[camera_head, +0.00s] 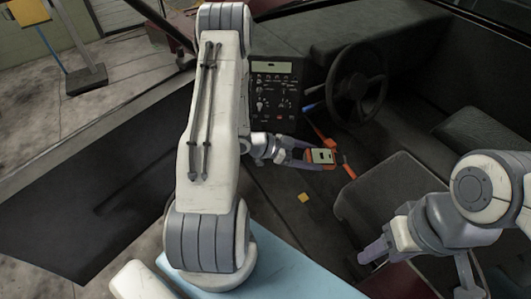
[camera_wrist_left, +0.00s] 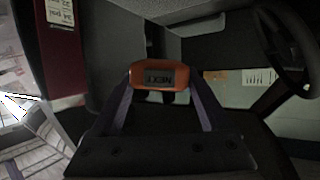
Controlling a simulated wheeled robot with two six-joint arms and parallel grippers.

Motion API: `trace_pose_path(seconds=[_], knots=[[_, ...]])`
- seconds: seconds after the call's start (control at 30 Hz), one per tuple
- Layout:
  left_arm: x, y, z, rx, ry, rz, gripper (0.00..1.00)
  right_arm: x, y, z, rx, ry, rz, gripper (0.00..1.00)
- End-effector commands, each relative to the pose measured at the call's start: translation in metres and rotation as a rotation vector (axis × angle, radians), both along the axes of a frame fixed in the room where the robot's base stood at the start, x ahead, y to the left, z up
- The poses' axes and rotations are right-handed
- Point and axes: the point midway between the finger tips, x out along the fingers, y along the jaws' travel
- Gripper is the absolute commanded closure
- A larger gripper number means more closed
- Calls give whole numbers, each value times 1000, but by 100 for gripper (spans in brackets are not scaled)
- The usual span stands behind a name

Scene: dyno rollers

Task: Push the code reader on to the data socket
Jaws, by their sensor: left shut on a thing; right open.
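The code reader (camera_head: 322,156) is an orange block with a pale screen. My left gripper (camera_head: 307,155) is shut on it and holds it inside the car, below and left of the steering wheel. In the left wrist view the reader (camera_wrist_left: 160,75) sits between the two fingertips, with a dark labelled panel facing the camera. I cannot make out the data socket in either view; the area under the dashboard is dark. My right gripper (camera_head: 372,252) is at the lower right, apart from the reader, and looks empty.
The steering wheel (camera_head: 357,86) is up and right of the reader, with the dark control panel (camera_head: 275,90) to the left. A seat (camera_head: 395,195) stands at the lower right. A small yellow piece (camera_head: 303,197) lies on the dark floor. Orange strips (camera_head: 349,170) show beside the reader.

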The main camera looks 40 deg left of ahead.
Motion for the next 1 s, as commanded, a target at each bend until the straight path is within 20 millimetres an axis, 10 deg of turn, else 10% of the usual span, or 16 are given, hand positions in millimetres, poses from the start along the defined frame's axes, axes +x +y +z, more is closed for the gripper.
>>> trace_pose_path(seconds=[0.3,1.0], knots=[[58,66,-115,-69,24,333,78,-1,0,-117,-1,1,0,44],[139,223,-296,-261,-8,1082,78,-1,0,-339,-1,1,1,44]])
